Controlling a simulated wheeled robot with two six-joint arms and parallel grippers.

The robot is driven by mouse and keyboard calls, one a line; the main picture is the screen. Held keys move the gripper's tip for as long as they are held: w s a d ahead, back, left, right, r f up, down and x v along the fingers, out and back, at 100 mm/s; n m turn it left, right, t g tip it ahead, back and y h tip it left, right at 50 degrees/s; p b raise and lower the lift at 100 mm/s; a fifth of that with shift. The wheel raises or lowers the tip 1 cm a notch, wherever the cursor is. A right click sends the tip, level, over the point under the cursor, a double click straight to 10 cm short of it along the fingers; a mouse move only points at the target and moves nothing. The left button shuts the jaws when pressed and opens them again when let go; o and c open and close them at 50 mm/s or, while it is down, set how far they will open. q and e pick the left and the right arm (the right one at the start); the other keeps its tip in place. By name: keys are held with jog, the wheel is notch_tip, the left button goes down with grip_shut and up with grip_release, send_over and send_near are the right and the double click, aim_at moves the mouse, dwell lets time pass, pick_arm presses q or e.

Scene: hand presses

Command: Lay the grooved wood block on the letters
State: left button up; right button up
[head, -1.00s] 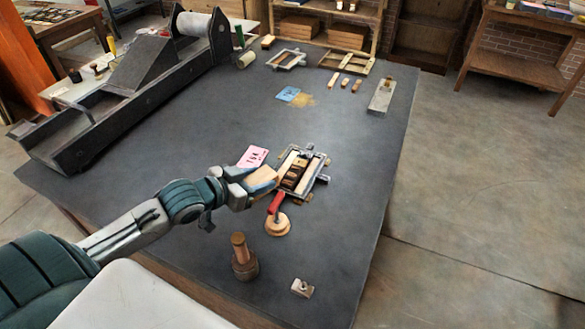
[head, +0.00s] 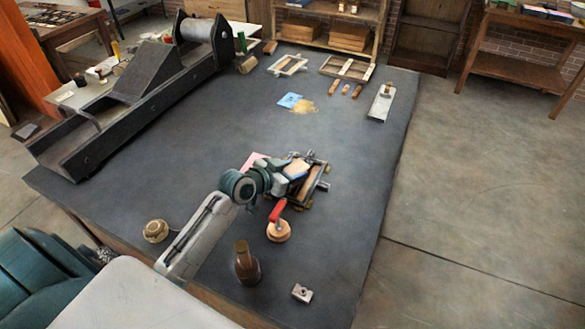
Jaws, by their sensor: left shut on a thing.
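My left gripper (head: 287,174) is over the metal frame (head: 317,183) near the middle of the table. It is shut on the wood block (head: 299,168), a pale piece that shows at its tips. The block is over the letters in the frame; the gripper and block hide most of the letters. I cannot tell whether the block touches them, and its groove does not show clearly. My right gripper is not in view.
A pink card (head: 252,160) lies left of the frame. The table (head: 350,150) is clear to the right.

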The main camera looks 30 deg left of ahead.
pick_arm(q)
jog(key=shift+f, duration=0.2)
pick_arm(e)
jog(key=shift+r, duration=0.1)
pick_arm(q)
jog(key=shift+f, duration=0.1)
jog(key=shift+f, duration=0.2)
jog(key=o, duration=1.1)
jog(key=shift+r, duration=0.1)
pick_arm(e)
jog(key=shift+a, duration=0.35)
